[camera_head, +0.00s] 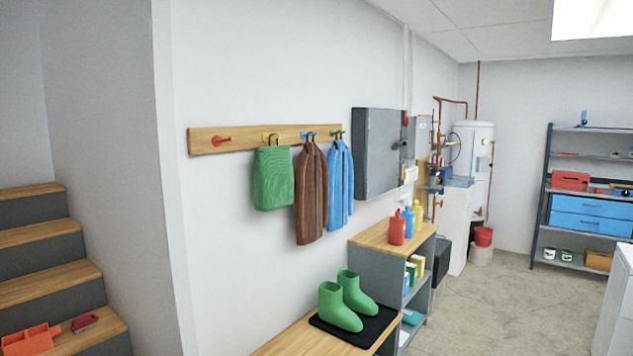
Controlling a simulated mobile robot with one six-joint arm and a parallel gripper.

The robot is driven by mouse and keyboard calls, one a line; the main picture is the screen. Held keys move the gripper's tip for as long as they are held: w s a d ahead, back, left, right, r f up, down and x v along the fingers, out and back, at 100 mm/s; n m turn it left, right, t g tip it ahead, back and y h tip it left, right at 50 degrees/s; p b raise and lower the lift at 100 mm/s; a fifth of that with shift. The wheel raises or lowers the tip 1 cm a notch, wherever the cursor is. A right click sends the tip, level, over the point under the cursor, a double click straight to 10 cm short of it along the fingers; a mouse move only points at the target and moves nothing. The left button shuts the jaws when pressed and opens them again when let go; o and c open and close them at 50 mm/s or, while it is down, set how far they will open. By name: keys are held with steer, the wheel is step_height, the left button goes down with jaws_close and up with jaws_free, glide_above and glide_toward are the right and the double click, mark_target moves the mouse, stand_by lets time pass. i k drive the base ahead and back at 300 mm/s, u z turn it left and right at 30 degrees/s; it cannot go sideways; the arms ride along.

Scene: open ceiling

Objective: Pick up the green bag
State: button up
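The green bag (273,178) hangs by a dark loop from the yellow hook (269,137) on a wooden wall rack (240,139). It hangs flat against the white wall, left of a brown coat (311,195) and close beside it. A blue coat (339,180) hangs further right. Nothing covers the front of the bag. My gripper is not in view.
Below the rack, a wooden bench (290,338) holds green boots (342,303) on a black mat (373,330). A shelf unit (372,236) with bottles stands right of it. Wooden steps (45,268) rise at the left. The floor (490,300) at right is clear.

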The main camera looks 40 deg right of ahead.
mark_target(273, 175)
steer(key=u, duration=0.15)
steer(key=k, duration=0.15)
steer(key=z, duration=1.35)
steer(key=k, duration=0.95)
steer(key=u, duration=0.1)
steer(key=i, duration=0.95)
steer(key=z, duration=0.1)
